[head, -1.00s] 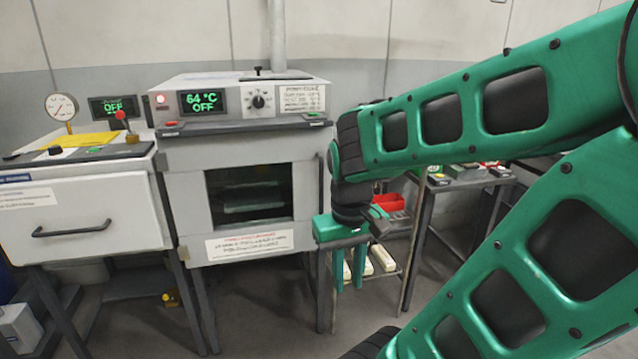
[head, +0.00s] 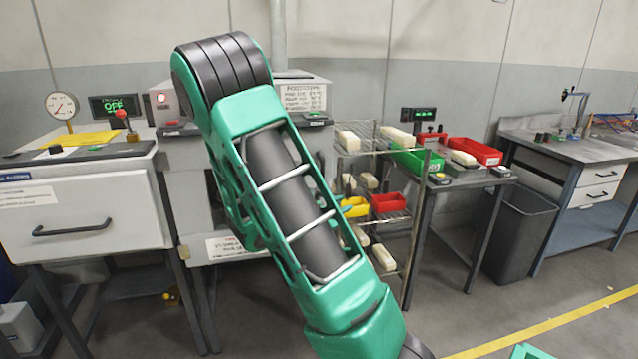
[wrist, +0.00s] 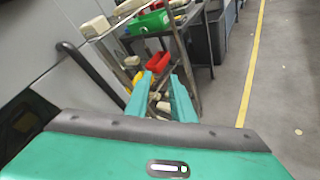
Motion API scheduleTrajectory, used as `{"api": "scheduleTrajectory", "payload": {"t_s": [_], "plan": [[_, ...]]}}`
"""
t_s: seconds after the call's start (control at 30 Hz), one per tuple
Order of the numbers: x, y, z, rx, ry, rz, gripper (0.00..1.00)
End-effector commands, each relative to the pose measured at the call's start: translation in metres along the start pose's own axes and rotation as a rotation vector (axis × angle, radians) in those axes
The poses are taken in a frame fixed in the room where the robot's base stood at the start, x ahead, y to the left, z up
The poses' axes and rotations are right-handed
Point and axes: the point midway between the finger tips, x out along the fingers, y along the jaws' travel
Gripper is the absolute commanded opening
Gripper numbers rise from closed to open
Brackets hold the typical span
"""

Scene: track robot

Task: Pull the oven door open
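The oven (head: 303,97) stands at the left of the head view, mostly hidden behind my raised arm. Only parts of its control panel, its sides and the white label (head: 224,247) low on its front show. The door window is hidden. My gripper is largely hidden behind my arm in the head view. In the wrist view my gripper (wrist: 161,77) is open, its two teal fingers apart with nothing between them. A dark bar (wrist: 95,74), perhaps the oven door handle, runs along a pale surface to the left of the fingers, outside them.
A wire shelf (head: 375,215) with yellow and red bins and pale blocks stands right of the oven. A table (head: 465,180) with green and red bins is beyond it. A cabinet (head: 85,215) with a handle stands left.

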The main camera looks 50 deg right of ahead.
Motion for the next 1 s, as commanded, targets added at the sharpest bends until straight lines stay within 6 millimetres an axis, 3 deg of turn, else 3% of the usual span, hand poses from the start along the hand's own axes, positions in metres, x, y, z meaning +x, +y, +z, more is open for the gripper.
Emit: {"api": "scheduleTrajectory", "payload": {"t_s": [0.1, 0.2, 0.47, 0.67, 1.0], "plan": [[-0.004, 0.036, -0.016, -0.244, -0.069, 0.153, 0.22], [-0.011, 0.060, -0.027, -0.400, -0.120, 0.251, 0.22], [-0.021, 0.088, -0.042, -0.579, -0.184, 0.360, 0.22], [0.000, 0.096, -0.040, -0.579, -0.187, 0.359, 0.22], [0.054, 0.117, -0.035, -0.577, -0.186, 0.357, 0.22]]}}
